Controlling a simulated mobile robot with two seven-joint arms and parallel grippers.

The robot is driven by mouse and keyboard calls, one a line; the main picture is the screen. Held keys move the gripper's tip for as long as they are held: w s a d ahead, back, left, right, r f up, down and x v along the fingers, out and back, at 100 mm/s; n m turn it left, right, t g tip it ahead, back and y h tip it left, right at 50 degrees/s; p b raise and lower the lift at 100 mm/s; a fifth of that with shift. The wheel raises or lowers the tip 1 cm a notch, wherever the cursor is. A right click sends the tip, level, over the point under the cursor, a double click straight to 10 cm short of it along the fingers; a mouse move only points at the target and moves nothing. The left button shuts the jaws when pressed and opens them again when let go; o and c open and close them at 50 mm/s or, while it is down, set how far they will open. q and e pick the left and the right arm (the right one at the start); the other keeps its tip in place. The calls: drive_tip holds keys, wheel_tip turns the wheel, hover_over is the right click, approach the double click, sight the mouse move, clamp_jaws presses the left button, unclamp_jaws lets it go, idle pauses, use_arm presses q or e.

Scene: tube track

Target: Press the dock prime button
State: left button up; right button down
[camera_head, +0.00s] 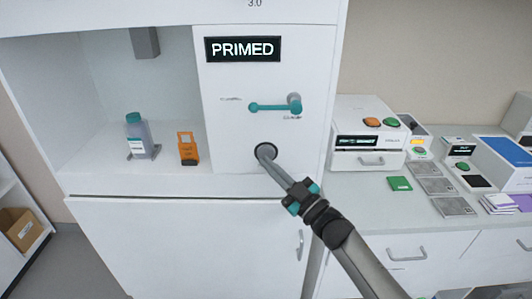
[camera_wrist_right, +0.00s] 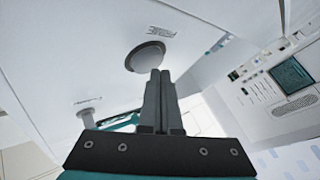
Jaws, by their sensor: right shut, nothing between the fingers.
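The dock is a white cabinet front (camera_head: 225,150) with a display (camera_head: 243,49) that reads PRIMED. Below the display and the teal lever is a round, dark-rimmed button (camera_head: 262,149), which also shows as a grey disc in the right wrist view (camera_wrist_right: 144,55). My right gripper (camera_head: 266,154) is shut and empty, with its fingertips at this button and covering part of it. In the right wrist view, the closed fingers (camera_wrist_right: 160,76) overlap the disc's lower right edge. I cannot tell whether they touch it. My left gripper is not in view.
The teal lever (camera_head: 275,107) sticks out just above the button. A grey bottle (camera_head: 139,136) and an orange item (camera_head: 188,149) stand in the open bay to the left. A white device (camera_head: 367,139) and several trays occupy the right counter.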

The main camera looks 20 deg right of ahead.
drive_tip(key=shift+s+a, duration=0.1)
drive_tip(key=shift+s, duration=0.3)
drive_tip(key=s+p, duration=0.1)
drive_tip(key=s, duration=0.1)
drive_tip(key=s+a+p, duration=0.1)
drive_tip(key=s, duration=0.1)
drive_tip(key=shift+s+a+p, duration=0.2)
drive_tip(key=shift+s+p, duration=0.2)
idle(0.5)
